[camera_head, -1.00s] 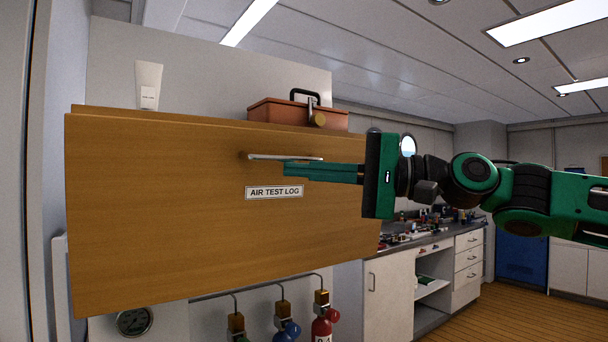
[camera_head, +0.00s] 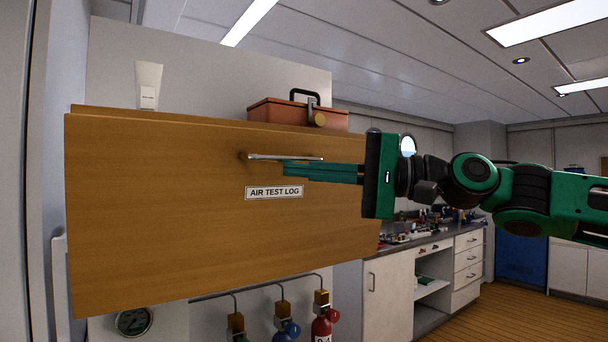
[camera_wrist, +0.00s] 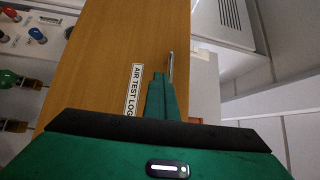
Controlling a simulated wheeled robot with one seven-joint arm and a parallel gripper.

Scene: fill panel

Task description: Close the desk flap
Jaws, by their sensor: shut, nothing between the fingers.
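The wooden desk flap (camera_head: 180,210) is a broad brown panel at the left of the head view, with its face toward me and its top edge just below the cabinet top. It bears a white label reading AIR TEST LOG (camera_head: 274,192) and a metal bar handle (camera_head: 285,157). The flap also fills the middle of the wrist view (camera_wrist: 110,75). My gripper (camera_head: 287,170) is shut and empty, its green fingertips at the flap's face just below the handle. Whether the fingertips touch the flap or handle I cannot tell.
An orange toolbox (camera_head: 275,113) and a white tube (camera_head: 148,86) stand on top of the cabinet. Below the flap are a round gauge (camera_head: 134,321) and several valves, one red (camera_head: 322,328). A counter with drawers (camera_head: 468,262) stands behind my arm at right.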

